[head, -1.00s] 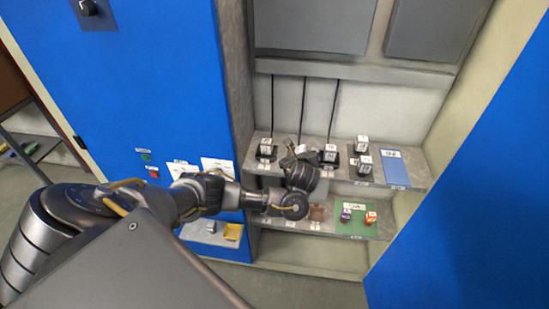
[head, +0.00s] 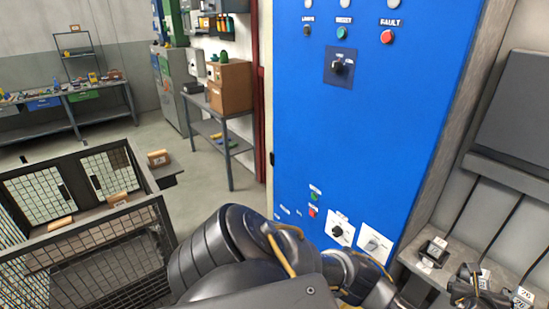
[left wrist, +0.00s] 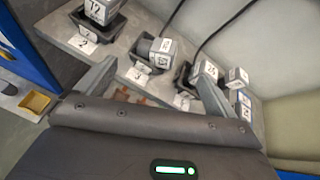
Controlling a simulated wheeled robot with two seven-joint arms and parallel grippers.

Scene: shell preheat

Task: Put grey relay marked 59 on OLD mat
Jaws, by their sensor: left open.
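Grey relays with white number labels stand in black sockets on a grey shelf. In the left wrist view, one marked 12 (left wrist: 97,10) stands at the upper left, and a grey relay (left wrist: 160,48) in a socket shows between my finger lines. More relays (left wrist: 205,70) stand to the right. I cannot read 59 on any of them. My left gripper (left wrist: 155,72) is open and empty, its fingers apart over the shelf front. The OLD mat is not in view. My right gripper is not in view.
The shelf (left wrist: 60,30) has numbered tags by the sockets, and black cables rise behind it. A blue cabinet (head: 360,130) with knobs and buttons stands left of the shelf. A yellow tray (left wrist: 36,103) lies low at the left. A mesh cage (head: 90,230) stands far left.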

